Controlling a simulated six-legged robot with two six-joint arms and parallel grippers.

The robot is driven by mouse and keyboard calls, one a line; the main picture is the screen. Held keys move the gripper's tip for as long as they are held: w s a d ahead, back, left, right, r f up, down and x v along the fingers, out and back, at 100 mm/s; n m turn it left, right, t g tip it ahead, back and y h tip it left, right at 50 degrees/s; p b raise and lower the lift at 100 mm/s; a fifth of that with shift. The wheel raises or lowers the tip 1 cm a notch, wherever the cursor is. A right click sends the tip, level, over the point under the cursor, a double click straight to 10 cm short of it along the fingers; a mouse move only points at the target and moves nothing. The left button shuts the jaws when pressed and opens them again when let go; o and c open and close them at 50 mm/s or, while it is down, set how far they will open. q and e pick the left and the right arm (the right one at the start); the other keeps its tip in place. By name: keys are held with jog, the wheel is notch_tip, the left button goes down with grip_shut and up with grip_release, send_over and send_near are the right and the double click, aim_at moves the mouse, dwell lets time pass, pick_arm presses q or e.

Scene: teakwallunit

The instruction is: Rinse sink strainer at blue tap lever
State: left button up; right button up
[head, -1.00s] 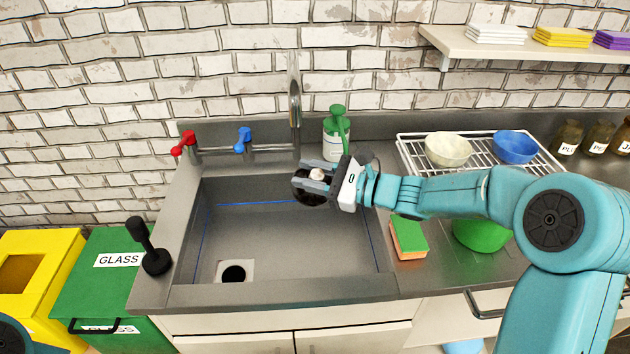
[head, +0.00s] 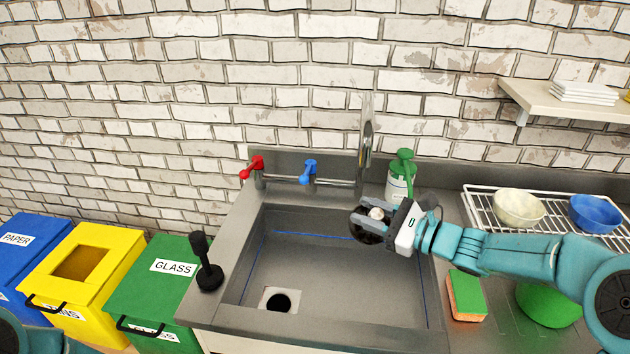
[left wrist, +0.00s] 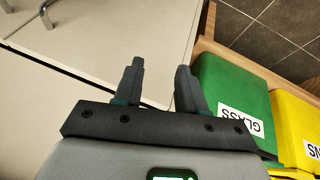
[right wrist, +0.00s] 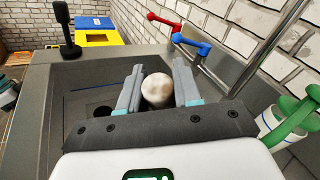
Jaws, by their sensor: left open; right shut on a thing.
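My right gripper (head: 376,217) is shut on the sink strainer, a dark round disc (head: 366,231) with a pale knob. It holds the strainer over the right rear of the sink basin (head: 330,285), below the tall tap spout (head: 366,140). In the right wrist view the pale knob (right wrist: 157,90) sits between the fingers and the disc is mostly hidden. The blue tap lever (head: 309,170) is behind the basin, right of the red lever (head: 254,167); it also shows in the right wrist view (right wrist: 190,45). My left gripper (left wrist: 160,85) is open and empty, away from the sink.
A black-handled plunger-like object (head: 205,262) stands on the sink's left rim. A green soap bottle (head: 400,178) is close behind my right gripper. A sponge (head: 466,295), green bowl (head: 548,305) and dish rack (head: 480,210) are at the right. Bins, including the green one (head: 150,290), stand at the left.

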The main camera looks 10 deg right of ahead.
pick_arm(q)
jog(key=w+a+r+m+t+y, duration=0.1)
jog(key=w+a+r+m+t, duration=0.1)
jog(key=w+a+r, duration=0.55)
jog(key=w+a+r+m+t+y, duration=0.25)
jog(key=a+r, duration=0.25)
jog(key=r, duration=0.6)
jog(key=w+a+r+m+t, duration=0.1)
jog(key=w+a+r+t, duration=0.2)
jog(key=w+a+r, duration=0.5)
jog(key=w+d+r+n+t+h, duration=0.1)
jog(key=w+d+r+n, duration=0.3)
jog(key=d, duration=0.5)
jog(key=w+d+r+n+t+h, duration=0.1)
jog(key=w+d+r+n+t, duration=0.15)
jog(key=d+n, duration=0.55)
jog(key=w+d+r+n+h, duration=0.2)
jog(key=d+r+n, duration=0.2)
jog(key=d, duration=0.6)
jog(key=n, duration=1.3)
send_near(303, 180)
jog(key=w+f, duration=0.1)
jog(key=w, duration=0.2)
jog(key=shift+h, duration=0.25)
jog(key=x, duration=1)
jog(key=shift+w+d+f, duration=0.2)
jog(key=shift+w+d, duration=0.05)
jog(key=shift+d, duration=0.05)
